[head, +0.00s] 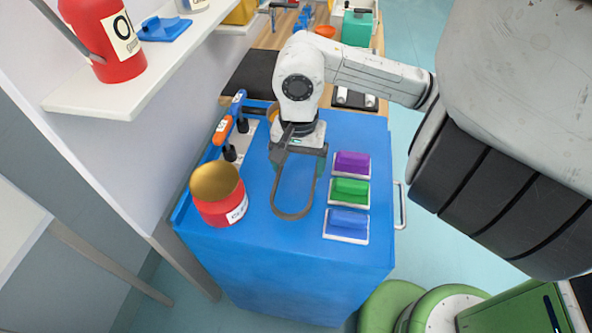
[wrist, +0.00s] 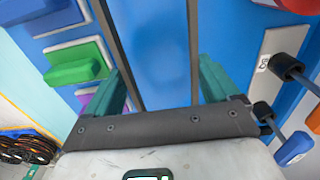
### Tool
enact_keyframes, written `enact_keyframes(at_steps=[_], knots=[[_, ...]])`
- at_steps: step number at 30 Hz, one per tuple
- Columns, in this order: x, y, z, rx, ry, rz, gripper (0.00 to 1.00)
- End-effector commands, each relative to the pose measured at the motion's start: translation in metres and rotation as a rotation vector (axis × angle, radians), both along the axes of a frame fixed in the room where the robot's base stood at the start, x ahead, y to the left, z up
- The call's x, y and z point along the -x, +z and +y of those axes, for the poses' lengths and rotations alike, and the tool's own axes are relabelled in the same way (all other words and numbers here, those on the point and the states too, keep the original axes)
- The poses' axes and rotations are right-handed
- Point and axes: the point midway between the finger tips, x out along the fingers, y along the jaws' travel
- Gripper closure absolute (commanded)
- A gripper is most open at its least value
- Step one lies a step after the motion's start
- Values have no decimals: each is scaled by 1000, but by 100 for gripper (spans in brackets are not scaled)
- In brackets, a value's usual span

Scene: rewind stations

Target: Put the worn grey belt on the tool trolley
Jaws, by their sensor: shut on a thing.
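The worn grey belt (head: 290,215) is a long dark loop over the blue top of the tool trolley (head: 262,250). My gripper (head: 298,160) is above the far middle of the trolley top, shut on the far end of the belt. The rest of the loop extends toward the near edge. I cannot tell whether it touches the top. In the wrist view the belt's two sides (wrist: 194,50) run between the teal fingers of my gripper (wrist: 168,88), with the blue top beyond them.
Purple, green (head: 350,191) and blue blocks on white plates line the trolley's right side. A red can (head: 220,198) stands at the left, near orange- and blue-handled tools (head: 223,130). A white shelf (head: 130,90) overhangs at left. A wooden bench (head: 262,40) stands behind.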

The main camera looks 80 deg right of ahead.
Motion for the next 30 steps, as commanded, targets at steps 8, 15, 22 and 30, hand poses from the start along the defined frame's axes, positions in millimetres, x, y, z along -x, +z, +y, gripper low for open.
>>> enact_keyframes(at_steps=[8, 15, 22, 30], knots=[[-4, -30, 4, -3, -4, 0, 43], [-5, -38, 4, 1, 1, 0, 43], [-4, -40, 4, 1, 1, 1, 43], [-4, -40, 4, 0, 1, 0, 0]])
